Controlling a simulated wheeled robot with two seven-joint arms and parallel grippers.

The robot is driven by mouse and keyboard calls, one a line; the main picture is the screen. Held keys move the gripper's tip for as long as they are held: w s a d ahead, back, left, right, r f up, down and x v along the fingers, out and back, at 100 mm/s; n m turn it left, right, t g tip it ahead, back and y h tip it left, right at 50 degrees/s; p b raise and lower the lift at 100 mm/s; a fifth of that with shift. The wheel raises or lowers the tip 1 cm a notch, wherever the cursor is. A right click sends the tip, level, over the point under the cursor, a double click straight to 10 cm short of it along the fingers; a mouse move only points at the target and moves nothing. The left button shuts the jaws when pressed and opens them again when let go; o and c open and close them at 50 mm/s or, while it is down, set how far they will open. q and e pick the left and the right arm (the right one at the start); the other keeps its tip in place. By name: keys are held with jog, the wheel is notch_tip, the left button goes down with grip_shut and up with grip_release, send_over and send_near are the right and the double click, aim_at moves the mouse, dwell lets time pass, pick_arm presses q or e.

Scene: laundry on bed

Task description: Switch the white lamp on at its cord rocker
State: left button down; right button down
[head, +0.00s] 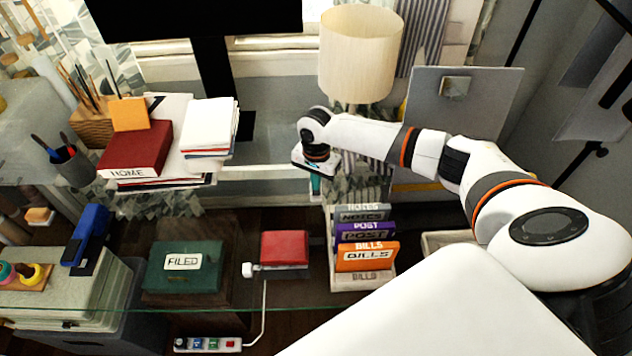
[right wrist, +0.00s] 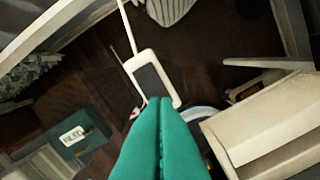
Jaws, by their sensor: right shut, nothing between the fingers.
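The lamp (head: 360,55), with a pale cream shade, stands at the back of the desk in the head view; its lower part is hidden by my right arm. In the right wrist view the cord rocker (right wrist: 150,74) is a white frame with a dark grey rocker face, and a white cord (right wrist: 128,28) runs up from it. My right gripper (right wrist: 160,102) is shut and empty, its teal fingertips over the lower end of the rocker. I cannot tell if they touch it. In the head view the teal fingers (head: 315,186) point down, and the rocker does not show. My left gripper is out of view.
A file holder (head: 362,278) with labelled folders stands in front of my right gripper. A red box (head: 285,248) and a green "FILED" box (head: 183,266) sit to its left. A power strip (head: 208,344) lies low. Books and papers (head: 208,128) are stacked at back left.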

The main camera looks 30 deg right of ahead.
aim_at(316, 192)
jog(key=shift+f+b, duration=0.35)
jog(key=shift+f, duration=0.65)
dwell(0.3)
jog(key=shift+s+r, duration=0.1)
notch_tip(316, 192, up, 7)
jog(key=p, duration=0.9)
dwell(0.4)
